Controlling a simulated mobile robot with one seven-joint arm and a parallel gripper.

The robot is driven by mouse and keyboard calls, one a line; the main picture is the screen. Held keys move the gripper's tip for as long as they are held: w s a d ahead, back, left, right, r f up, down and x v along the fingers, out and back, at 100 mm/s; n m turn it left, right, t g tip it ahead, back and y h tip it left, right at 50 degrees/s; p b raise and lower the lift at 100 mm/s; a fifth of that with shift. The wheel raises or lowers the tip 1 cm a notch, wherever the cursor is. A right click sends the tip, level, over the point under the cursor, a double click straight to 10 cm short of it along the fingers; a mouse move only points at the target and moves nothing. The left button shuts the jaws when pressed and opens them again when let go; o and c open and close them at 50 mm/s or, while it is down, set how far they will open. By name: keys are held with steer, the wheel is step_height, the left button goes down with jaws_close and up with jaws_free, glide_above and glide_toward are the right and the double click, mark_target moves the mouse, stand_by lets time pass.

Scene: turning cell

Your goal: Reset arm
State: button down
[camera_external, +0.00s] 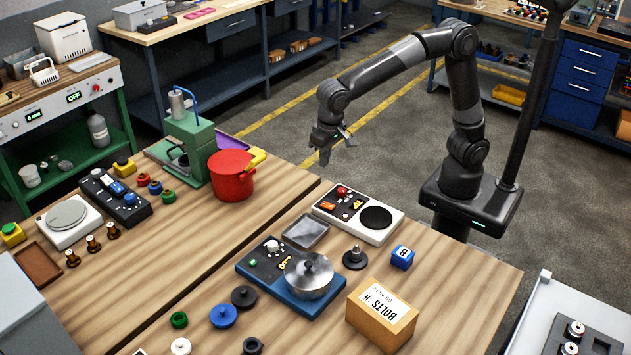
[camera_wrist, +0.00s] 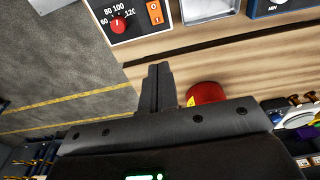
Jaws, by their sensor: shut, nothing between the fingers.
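My gripper (camera_external: 325,156) hangs pointing down at the end of my raised, bent arm, above the far edge of the wooden workbench (camera_external: 300,199) in the external view. In the wrist view my gripper (camera_wrist: 158,72) shows its two dark fingers pressed together with nothing between them. It touches nothing that I can see. A white hot-plate unit (camera_external: 358,213) with a black disc lies on the bench below and nearer the camera. Its red knob (camera_wrist: 118,25) shows at the top of the wrist view.
A red pot (camera_external: 231,176) stands beside a green press (camera_external: 189,145). A blue unit with a metal pot (camera_external: 308,275) and a cardboard box (camera_external: 381,315) stand on the near bench. Open grey floor (camera_external: 400,130) lies behind the bench, with shelves and drawers farther back.

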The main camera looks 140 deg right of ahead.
steer(key=s+a+r+n+t, duration=0.25)
steer(key=s+a+n, duration=0.4)
steer(key=a, duration=0.45)
steer(key=s+a+r+n+t, duration=0.25)
steer(key=s+a+n, duration=0.45)
steer(key=a, duration=0.4)
steer(key=s+a+f+n+y, duration=0.1)
steer(key=s+a+n, duration=0.3)
steer(key=s, duration=0.4)
steer(key=shift+s+a+f+t, duration=0.3)
steer(key=shift+a+f, duration=0.3)
steer(key=shift+a, duration=0.15)
